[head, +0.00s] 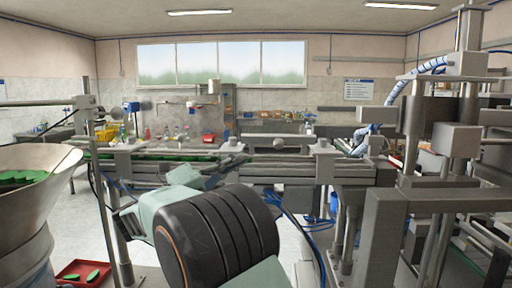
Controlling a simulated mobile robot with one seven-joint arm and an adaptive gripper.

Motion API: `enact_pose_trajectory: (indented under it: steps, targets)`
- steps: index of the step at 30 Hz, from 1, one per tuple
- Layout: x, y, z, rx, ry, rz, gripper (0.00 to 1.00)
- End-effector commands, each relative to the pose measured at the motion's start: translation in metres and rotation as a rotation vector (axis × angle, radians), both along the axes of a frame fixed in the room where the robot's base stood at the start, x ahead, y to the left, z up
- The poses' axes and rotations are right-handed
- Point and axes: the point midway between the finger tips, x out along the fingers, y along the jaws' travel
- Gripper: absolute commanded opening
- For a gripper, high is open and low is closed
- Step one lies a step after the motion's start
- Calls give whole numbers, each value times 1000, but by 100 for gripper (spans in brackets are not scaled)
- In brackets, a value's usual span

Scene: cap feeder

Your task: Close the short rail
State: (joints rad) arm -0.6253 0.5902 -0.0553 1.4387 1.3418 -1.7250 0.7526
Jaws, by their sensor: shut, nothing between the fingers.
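A long grey rail line (280,168) runs across the middle of the head view, with grey bracket blocks on top. Green caps (160,157) lie along its left part. I cannot tell which section is the short rail, or whether it is open or closed. My arm, with pale green links and a large black ribbed joint, fills the lower middle and reaches up to the rail line. It covers part of the line's near side.
A cone-shaped feeder bowl (50,195) with green caps stands at the left. A red tray (80,272) with caps lies below it. A grey machine frame (435,150) with columns and blue-white hoses stands at the right. Blue cables (305,235) hang under the rail line.

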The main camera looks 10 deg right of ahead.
Motion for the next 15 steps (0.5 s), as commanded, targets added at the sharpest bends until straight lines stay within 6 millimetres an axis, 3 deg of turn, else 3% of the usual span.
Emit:
enact_pose_trajectory:
  steps: [15]
  targets:
    - [40, -69, 27, -1, 0, -3, 0]
